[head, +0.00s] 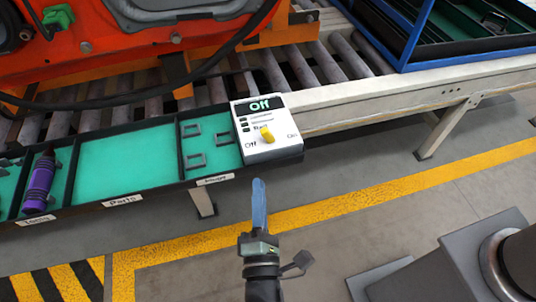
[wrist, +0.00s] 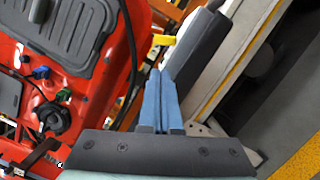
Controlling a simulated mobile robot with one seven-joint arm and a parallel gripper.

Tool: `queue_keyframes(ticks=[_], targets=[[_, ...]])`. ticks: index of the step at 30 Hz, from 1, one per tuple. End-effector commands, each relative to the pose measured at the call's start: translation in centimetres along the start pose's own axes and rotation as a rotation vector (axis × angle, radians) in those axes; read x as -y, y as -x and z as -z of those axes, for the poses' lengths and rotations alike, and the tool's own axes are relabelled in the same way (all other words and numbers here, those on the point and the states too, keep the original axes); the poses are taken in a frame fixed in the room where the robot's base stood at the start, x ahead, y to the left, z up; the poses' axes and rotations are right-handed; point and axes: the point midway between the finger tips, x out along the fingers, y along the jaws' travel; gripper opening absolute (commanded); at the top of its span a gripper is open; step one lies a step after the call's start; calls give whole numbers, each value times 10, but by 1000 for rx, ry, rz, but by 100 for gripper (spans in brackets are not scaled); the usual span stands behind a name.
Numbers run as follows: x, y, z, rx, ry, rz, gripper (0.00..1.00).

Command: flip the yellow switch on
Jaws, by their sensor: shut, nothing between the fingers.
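The yellow switch (head: 266,134) sits on the front of a white control box (head: 284,146) at the right end of the tray. It leans toward the "Off" label on the left, and the box's display reads "Off". The switch also shows in the wrist view (wrist: 163,40), just beyond the fingertips. My gripper (head: 259,184) has blue fingers and is shut and empty. In the head view it is below the box, apart from it. In the wrist view the closed fingertips (wrist: 160,72) point toward the switch, with a small gap in the picture.
Behind is a roller conveyor (head: 290,68) with an orange machine (head: 130,45) and a blue crate (head: 405,45).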

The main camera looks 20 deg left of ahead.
Motion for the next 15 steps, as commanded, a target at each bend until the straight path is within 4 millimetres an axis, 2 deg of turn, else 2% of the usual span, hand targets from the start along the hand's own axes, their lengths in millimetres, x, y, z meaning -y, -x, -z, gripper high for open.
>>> queue_keyframes(ticks=[10, 15], targets=[[-1, -3, 0, 0, 0, 0, 0], [-2, -23, 0, 0, 0, -4, 0]])
